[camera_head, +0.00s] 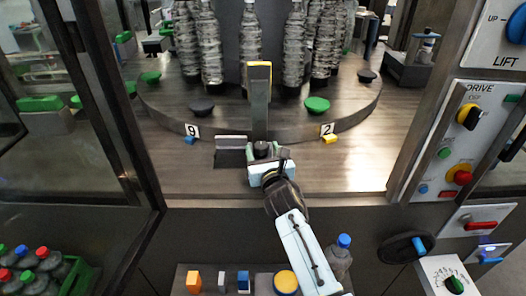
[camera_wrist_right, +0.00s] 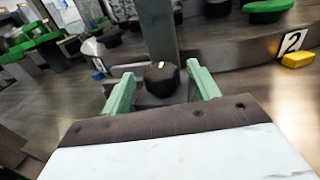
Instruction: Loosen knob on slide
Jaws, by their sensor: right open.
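The black knob (camera_head: 262,150) sits low in front of the upright grey post (camera_head: 259,115) of the slide, at the front of the round table. In the right wrist view the knob (camera_wrist_right: 161,78) is dark and rounded with a small pale mark on top. My right gripper (camera_head: 267,161) reaches in from the front. Its two green fingers (camera_wrist_right: 160,84) are open, one on each side of the knob, with gaps visible between them and it. The knob's lower part is partly hidden in the head view. My left gripper is not in view.
Number plates 9 (camera_head: 192,130) and 2 (camera_head: 327,128) flank the slide. A control panel (camera_head: 455,140) stands at right. A front shelf holds a bottle (camera_head: 339,262) and small blocks.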

